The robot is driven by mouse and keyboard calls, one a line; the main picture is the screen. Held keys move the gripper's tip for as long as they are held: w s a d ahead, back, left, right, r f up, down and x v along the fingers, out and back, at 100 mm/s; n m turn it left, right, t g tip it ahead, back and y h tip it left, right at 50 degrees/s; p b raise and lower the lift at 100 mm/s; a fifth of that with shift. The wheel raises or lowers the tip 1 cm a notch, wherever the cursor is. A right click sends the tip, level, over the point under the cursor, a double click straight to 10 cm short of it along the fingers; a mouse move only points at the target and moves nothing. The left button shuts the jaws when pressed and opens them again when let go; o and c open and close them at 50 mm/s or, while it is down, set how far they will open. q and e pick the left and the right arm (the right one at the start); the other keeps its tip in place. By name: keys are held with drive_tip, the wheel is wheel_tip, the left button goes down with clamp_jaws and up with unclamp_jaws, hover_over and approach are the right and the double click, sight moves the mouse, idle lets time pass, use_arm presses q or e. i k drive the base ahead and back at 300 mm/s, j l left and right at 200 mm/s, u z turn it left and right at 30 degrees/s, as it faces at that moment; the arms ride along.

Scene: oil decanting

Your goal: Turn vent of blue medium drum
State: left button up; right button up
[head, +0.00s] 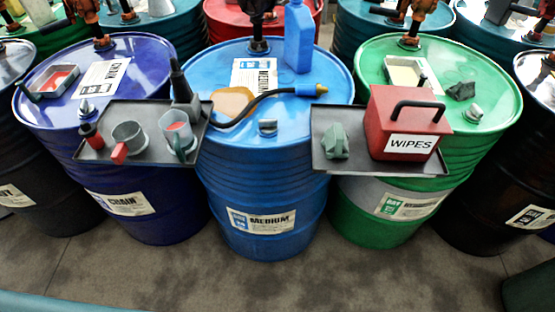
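The blue medium drum (265,185) stands upright in the middle of the head view, with a MEDIUM label on its front and another on its top. Its vent (267,127) is a small grey cap near the front edge of the top. A black hose (262,97) with a brass and blue end lies across the top behind the vent. A blue bottle (298,38) stands at the back of the top, near the pump. Neither of my grippers shows in this view.
A left tray (98,152) holds a funnel, jug and oil can. A right tray (322,159) holds a red WIPES box (405,122) and a green-grey item. A dark blue drum (150,215) and a green drum (375,228) flank the medium drum. Floor in front is clear.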

sight(271, 126)
drive_tip(key=j+z, duration=0.3)
drive_tip(key=j, duration=0.35)
drive_tip(key=j+z, duration=0.3)
drive_tip(key=j, duration=0.3)
